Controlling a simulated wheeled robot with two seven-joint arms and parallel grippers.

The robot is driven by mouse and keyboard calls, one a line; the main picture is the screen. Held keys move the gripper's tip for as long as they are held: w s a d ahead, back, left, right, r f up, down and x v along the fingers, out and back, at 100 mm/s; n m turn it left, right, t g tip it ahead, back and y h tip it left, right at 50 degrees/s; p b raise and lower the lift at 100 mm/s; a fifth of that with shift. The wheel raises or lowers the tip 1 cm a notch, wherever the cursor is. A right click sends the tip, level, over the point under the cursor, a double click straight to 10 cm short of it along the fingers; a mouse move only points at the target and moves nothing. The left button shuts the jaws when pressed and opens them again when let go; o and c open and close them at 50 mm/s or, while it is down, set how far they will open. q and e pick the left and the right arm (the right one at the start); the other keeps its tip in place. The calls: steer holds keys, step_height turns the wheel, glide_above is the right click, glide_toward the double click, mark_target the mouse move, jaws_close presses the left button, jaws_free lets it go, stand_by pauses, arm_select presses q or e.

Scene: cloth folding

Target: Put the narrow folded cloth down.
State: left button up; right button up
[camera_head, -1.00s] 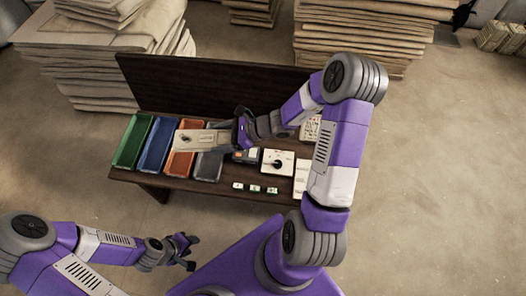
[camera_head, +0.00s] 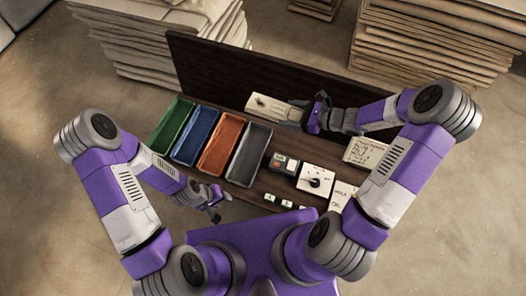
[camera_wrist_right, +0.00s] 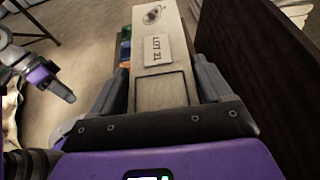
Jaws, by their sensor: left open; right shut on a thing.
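No clearly cloth-like thing shows. My right gripper (camera_head: 312,114) is shut on a long, narrow, pale beige piece (camera_head: 274,106) that looks flat and stiff. It is held over the back of the bench, near the dark backboard, beyond the grey tray. In the right wrist view the piece (camera_wrist_right: 158,52) lies between the fingers and carries a dark oval mark and a small lettered plate. Whether it touches anything below cannot be told. My left gripper (camera_head: 212,202) is open and empty at the bench's front left; it also shows in the right wrist view (camera_wrist_right: 64,90).
Green (camera_head: 172,125), blue (camera_head: 195,138), orange (camera_head: 221,147) and grey (camera_head: 249,153) trays stand in a row on the dark bench. A white box with a dial (camera_head: 316,180) and a small dark device (camera_head: 284,165) lie right of them. The dark backboard (camera_head: 230,80) rises behind.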

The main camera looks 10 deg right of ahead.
steer(key=w+d+f+b, duration=0.15)
steer(key=d+f, duration=0.35)
steer(key=f, duration=0.6)
glide_above(303, 148)
step_height(303, 148, down, 11)
steer(key=shift+n+g, duration=0.3)
step_height(303, 148, down, 10)
steer(key=b, duration=0.4)
steer(key=shift+r, duration=0.2)
steer(key=shift+d+r, duration=0.1)
steer(key=shift+f+b, duration=0.2)
steer(key=shift+b, duration=0.1)
steer(key=o, duration=1)
steer(key=shift+r, duration=0.1)
